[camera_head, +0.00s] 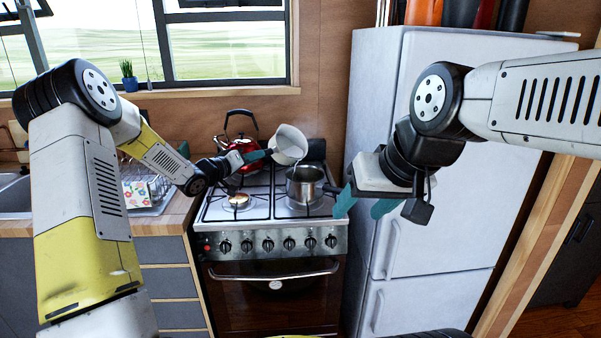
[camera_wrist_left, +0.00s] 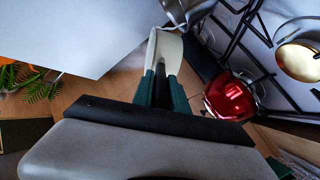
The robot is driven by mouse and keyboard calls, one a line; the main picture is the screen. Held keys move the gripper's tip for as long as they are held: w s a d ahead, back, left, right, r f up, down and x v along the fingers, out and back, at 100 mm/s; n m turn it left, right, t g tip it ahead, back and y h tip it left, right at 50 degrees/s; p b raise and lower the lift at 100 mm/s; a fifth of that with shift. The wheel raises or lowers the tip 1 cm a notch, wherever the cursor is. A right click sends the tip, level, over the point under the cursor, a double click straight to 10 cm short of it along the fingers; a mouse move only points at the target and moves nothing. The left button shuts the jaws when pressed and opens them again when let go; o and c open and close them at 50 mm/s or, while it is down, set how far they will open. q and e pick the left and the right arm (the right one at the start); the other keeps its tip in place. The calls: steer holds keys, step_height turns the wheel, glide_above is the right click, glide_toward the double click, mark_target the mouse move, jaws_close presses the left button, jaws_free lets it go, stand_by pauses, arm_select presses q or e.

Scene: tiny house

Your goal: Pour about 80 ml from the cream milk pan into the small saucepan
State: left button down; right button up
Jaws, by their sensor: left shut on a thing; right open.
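The cream milk pan (camera_head: 291,143) is in the air above the stove's right side, clearly tilted, its rim low over the small saucepan. My left gripper (camera_head: 262,154) is shut on its handle. In the left wrist view the fingers (camera_wrist_left: 162,90) close on the cream pan (camera_wrist_left: 165,45). The small steel saucepan (camera_head: 304,186) stands upright on the right burners; part of it shows in the left wrist view (camera_wrist_left: 180,10). I cannot clearly make out a liquid stream or the level inside either pan. My right gripper (camera_head: 366,205) is open and empty, right of the saucepan, before the fridge.
A red kettle (camera_head: 241,148) stands at the back left of the stove (camera_head: 262,211), close to my left gripper. The front left burner (camera_head: 238,200) is bare. A white fridge (camera_head: 440,110) stands close on the right. A dish rack (camera_head: 147,188) sits on the left counter.

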arm_select(q)
steer(key=shift+s+d+f+m+p, duration=0.1)
steer(key=shift+s+d+m+p, duration=0.15)
steer(key=shift+p, duration=0.2)
stand_by(1.1)
steer(key=shift+w+a+r+n, duration=0.5)
steer(key=shift+w+r+n, duration=0.2)
steer(key=shift+n, duration=0.35)
steer(key=shift+w+n, duration=0.1)
steer(key=shift+n, duration=0.2)
steer(key=w+a+f+n+g+b, duration=0.1)
steer(key=w+a+f+n, duration=0.2)
steer(key=shift+w+a+f+h, duration=0.2)
steer(key=shift+w+a+h, duration=0.05)
steer(key=shift+w+h, duration=0.05)
stand_by(0.7)
